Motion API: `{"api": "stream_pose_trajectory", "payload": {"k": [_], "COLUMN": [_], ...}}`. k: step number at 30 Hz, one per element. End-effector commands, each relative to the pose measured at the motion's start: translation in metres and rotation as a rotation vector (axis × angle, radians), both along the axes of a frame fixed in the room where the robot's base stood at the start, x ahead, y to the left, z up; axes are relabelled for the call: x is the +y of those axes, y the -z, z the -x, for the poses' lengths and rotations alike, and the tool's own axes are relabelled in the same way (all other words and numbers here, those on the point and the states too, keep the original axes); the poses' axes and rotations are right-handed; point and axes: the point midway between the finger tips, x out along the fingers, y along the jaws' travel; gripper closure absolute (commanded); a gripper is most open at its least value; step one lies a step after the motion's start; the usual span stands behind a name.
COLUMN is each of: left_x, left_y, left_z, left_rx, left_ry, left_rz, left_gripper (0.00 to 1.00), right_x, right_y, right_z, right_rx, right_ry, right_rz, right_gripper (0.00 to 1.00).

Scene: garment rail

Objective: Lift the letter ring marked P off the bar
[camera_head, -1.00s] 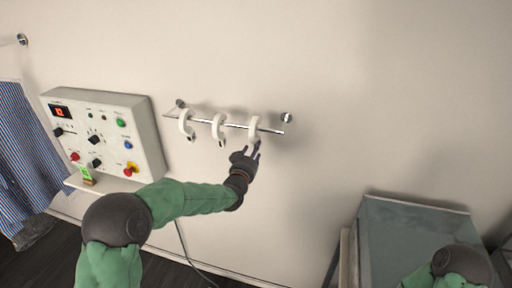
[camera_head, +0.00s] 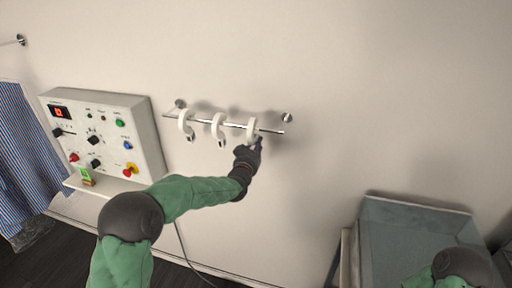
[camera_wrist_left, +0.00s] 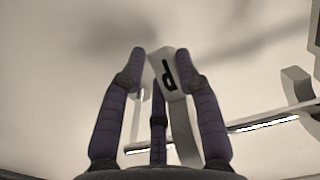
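The bar (camera_head: 270,130) sticks out along the wall with several white hook-shaped rings on it. The rightmost ring (camera_head: 251,127) hangs on the bar near its right end. In the left wrist view this ring (camera_wrist_left: 168,75) shows a dark letter P on its end face. My left gripper (camera_head: 257,142) is at the lower end of the P ring. In the wrist view its fingers (camera_wrist_left: 160,58) stand apart on both sides of the ring's end. The right-hand finger overlaps the ring's edge; a narrow gap shows at the left-hand one. My right gripper is out of view.
Two more white rings (camera_head: 218,129) (camera_head: 186,125) hang left of the P ring. A control box (camera_head: 105,135) with buttons is on the wall further left, beside a striped cloth (camera_head: 25,160). A glass-sided bin (camera_head: 400,225) stands at lower right. The wall right of the bar is clear.

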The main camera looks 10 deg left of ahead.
Motion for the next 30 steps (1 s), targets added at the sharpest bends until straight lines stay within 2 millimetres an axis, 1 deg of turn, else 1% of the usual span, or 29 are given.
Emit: {"api": "stream_pose_trajectory", "payload": {"k": [1,2,11,30], "left_x": [0.000,0.000,0.000,0.000], "left_y": [0.000,0.000,-0.001,-0.022], "left_z": [0.000,0.000,0.000,0.000], "left_rx": [0.000,0.000,-0.001,-0.001], "left_ry": [0.000,0.000,0.000,0.000], "left_rz": [0.000,0.000,0.000,0.000], "left_gripper": [0.92,1.00,1.00,1.00], "right_x": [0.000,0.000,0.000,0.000], "right_y": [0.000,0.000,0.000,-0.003], "right_z": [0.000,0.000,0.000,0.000], "right_rx": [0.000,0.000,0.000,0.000], "right_ry": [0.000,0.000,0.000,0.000], "right_rz": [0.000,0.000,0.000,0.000], "right_gripper": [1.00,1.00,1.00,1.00]}}
